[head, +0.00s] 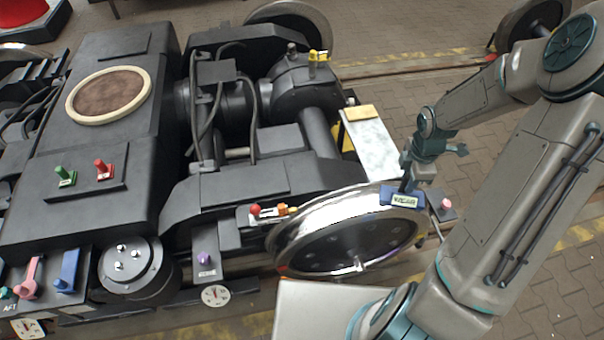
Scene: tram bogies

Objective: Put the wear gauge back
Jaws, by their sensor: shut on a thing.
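The wear gauge (388,194) is a blue block with a pale label that seems to read WEAR. It is at the upper right rim of the shiny steel wheel (345,204), overlapping the rim in the picture; I cannot tell whether it touches. My gripper (408,184) points down from above and is shut on the gauge. The fingertips are small and dark and partly merge with the gauge.
A pale plate (372,143) with a yellow block (363,112) lies behind the gauge. A red-knobbed lever (256,210) is left of the wheel. A pink-knobbed part (446,204) is close on the right. Paved floor (505,160) lies beyond.

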